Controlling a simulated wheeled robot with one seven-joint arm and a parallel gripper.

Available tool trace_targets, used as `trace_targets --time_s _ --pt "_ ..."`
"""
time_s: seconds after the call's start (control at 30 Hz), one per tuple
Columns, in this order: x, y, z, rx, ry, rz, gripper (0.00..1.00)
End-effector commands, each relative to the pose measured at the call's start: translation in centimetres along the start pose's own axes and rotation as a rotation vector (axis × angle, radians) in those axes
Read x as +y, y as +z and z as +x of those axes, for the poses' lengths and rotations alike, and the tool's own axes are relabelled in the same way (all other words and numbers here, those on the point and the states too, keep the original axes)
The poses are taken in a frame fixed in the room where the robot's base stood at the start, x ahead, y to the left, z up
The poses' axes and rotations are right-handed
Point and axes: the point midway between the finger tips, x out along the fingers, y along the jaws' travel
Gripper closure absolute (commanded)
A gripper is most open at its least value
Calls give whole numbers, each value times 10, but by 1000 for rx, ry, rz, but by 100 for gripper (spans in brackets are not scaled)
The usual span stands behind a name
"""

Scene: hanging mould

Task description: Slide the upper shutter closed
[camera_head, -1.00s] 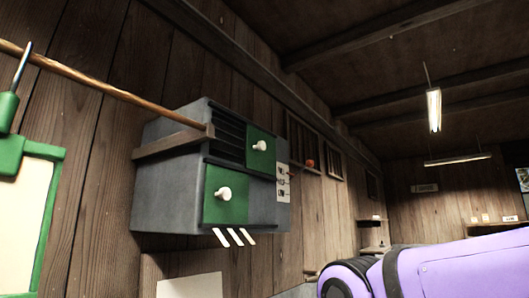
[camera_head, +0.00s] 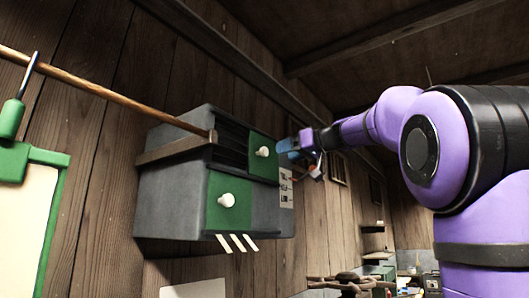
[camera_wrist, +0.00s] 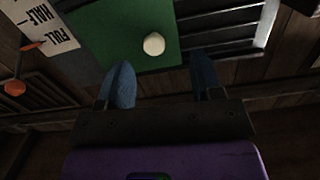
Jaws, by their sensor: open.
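The upper shutter (camera_head: 258,168) is a green panel with a white knob (camera_head: 262,152), at the right part of the grey box's upper opening. Dark slots (camera_head: 232,148) are uncovered to its left. In the wrist view, the shutter (camera_wrist: 105,30) is at the top with its knob (camera_wrist: 154,44), and the slots (camera_wrist: 222,30) are to the right. My gripper (camera_head: 284,152) is just right of the knob in the head view. In the wrist view, my gripper (camera_wrist: 162,60) is open and empty. The knob shows just beyond and between its fingertips; contact cannot be told.
A lower green shutter (camera_head: 226,218) with its own white knob sits lower left on the grey box (camera_head: 165,205). A HALF/FULL label (camera_head: 286,190) is at the box's right side. A wooden pole (camera_head: 110,94) reaches the box from the left. A green-framed board (camera_head: 62,190) hangs at left.

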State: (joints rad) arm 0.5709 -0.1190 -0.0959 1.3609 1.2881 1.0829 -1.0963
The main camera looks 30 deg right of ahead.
Motion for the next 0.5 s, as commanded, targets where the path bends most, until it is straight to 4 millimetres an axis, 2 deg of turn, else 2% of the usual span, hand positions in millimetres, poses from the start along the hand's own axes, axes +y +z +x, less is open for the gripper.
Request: trace_targets --time_s 0.1,0.27,0.5 --pt "14 -20 -5 57 4 -45 40" --pt "16 -27 0 75 1 -60 40" --pt "16 -28 38 72 -1 -58 40"
